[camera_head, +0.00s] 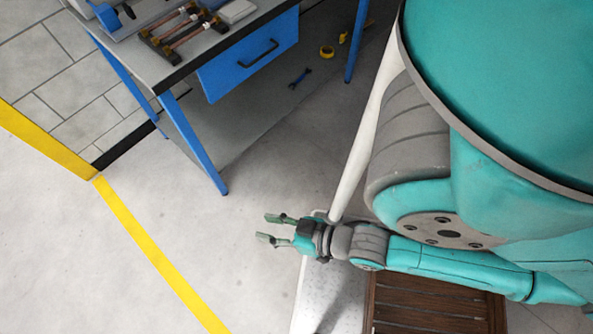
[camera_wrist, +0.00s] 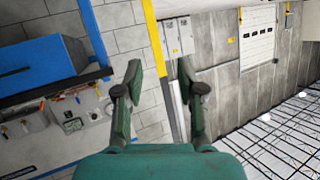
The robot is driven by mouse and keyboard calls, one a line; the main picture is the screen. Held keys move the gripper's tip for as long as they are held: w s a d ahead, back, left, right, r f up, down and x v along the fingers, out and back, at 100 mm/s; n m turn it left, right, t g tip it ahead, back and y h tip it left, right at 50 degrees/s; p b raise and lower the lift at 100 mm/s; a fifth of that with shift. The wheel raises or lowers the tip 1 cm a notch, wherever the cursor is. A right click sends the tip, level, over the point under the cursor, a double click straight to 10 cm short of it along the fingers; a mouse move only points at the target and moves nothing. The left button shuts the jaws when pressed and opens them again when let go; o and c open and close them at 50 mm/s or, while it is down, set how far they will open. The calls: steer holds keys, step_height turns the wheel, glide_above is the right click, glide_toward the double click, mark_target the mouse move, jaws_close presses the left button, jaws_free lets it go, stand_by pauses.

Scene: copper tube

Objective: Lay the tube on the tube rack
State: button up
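My gripper (camera_head: 272,229) is open and empty, held above the floor well away from the workbench. In the wrist view its two fingers (camera_wrist: 160,72) stand apart with nothing between them. Copper-coloured tubes (camera_head: 184,38) with darker ends lie on the workbench top at the upper left of the head view. A dark brown rack-like frame (camera_head: 150,38) is under or beside them. I cannot tell which tube is the task's own, or whether each one rests on the rack. No tube or rack can be made out in the wrist view.
The workbench has a grey top (camera_head: 160,68), a blue drawer (camera_head: 235,72) and blue legs. A white item (camera_head: 236,11) and a blue tool (camera_head: 105,14) are on it. A wrench (camera_head: 300,78) and yellow tape (camera_head: 327,52) lie beneath. Open floor lies between gripper and bench.

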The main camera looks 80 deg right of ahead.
steer(key=s+a+r+n+y, duration=0.1)
steer(key=s+r+n, duration=0.2)
steer(key=s+r, duration=0.2)
steer(key=shift+s+a+r+t, duration=0.35)
steer(key=shift+s+a+t, duration=0.05)
steer(key=shift+s, duration=0.2)
stand_by(0.7)
